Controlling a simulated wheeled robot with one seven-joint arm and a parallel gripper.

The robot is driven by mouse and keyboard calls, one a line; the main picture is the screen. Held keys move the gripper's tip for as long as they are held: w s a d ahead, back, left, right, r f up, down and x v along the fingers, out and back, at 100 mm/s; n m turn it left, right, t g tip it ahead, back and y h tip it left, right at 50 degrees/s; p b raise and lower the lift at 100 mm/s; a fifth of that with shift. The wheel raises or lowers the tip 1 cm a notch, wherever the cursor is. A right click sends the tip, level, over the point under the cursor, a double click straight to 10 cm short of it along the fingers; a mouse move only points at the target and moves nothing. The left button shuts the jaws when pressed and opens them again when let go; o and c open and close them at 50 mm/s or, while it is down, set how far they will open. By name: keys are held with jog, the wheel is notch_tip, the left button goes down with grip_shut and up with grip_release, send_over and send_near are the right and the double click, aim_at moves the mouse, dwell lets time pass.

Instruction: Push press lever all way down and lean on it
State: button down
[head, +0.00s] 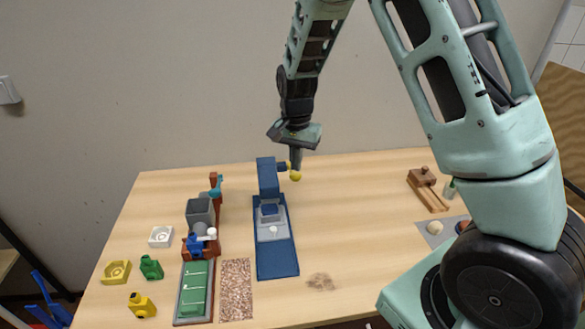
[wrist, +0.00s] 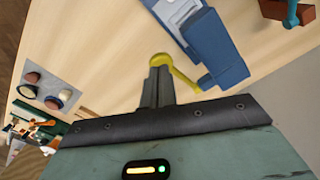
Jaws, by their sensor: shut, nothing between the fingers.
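The blue press (head: 277,250) stands on the table, its tall head (head: 267,176) at the back of a long base. A short yellow lever (wrist: 183,76) sticks out from the head's side and ends in a round yellow knob (head: 295,176); the knob also shows in the wrist view (wrist: 161,59). My gripper (head: 296,167) is shut and empty, pointing down with its fingertips right at the top of the knob. I cannot tell whether they touch it. A small pale piece (head: 273,230) lies on the press base. The fingers partly hide the knob.
Left of the press are a brown stand with a grey bin (head: 200,211), a green tray (head: 195,291), a speckled mat (head: 236,289) and small coloured blocks. A wooden tool (head: 427,190) and a grey mat (head: 441,231) lie at the right. The table right of the press is mostly clear.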

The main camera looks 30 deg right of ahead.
dwell(0.3)
notch_tip(320, 180, up, 5)
jog(key=p, duration=0.4)
jog(key=shift+r, duration=0.1)
dwell(0.4)
